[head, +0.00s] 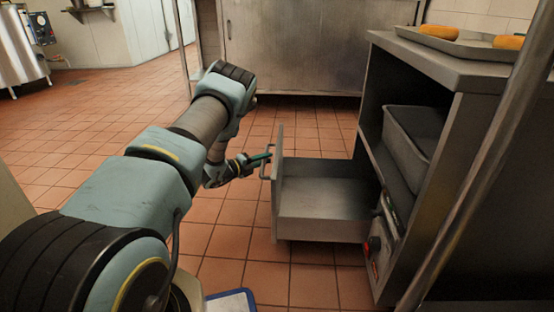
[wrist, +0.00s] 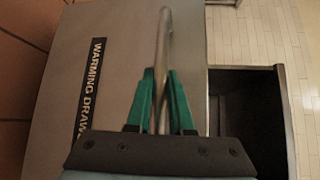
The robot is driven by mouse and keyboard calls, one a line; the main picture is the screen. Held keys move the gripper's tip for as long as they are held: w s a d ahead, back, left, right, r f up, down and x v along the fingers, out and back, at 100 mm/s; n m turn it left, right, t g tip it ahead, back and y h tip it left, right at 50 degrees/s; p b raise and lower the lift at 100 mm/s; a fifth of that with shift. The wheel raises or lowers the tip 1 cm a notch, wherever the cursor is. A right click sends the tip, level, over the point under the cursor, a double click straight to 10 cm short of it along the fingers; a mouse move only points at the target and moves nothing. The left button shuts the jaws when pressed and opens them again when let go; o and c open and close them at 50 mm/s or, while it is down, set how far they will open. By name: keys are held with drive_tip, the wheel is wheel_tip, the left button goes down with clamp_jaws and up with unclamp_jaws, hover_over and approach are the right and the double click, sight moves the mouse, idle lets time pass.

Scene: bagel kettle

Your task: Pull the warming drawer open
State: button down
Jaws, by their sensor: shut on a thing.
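The warming drawer (head: 320,210) is a grey metal drawer that stands well out from the cabinet, with its empty inside showing in the head view. Its front panel (wrist: 70,60) bears a black "WARMING DRAWER" label (wrist: 90,90), partly cut off, in the wrist view. The bar handle (wrist: 163,45) runs between the green fingers of my gripper (wrist: 161,85), which are shut on it. In the head view my gripper (head: 260,158) is at the handle (head: 265,170) on the drawer's left face.
The cabinet (head: 455,75) holds a deep metal pan (head: 415,140) on its shelf and a tray (head: 450,42) with bagels on top. A slanted metal post (head: 490,150) stands at right. Tiled floor (head: 90,150) is clear at left.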

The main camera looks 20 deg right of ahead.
drive_tip(key=shift+w+a, duration=0.1)
drive_tip(key=shift+a, duration=0.2)
drive_tip(key=c, duration=0.8)
unclamp_jaws()
drive_tip(key=p+v, duration=0.3)
drive_tip(key=v, duration=0.7)
drive_tip(key=shift+s+a, duration=0.2)
drive_tip(key=shift+a, duration=0.1)
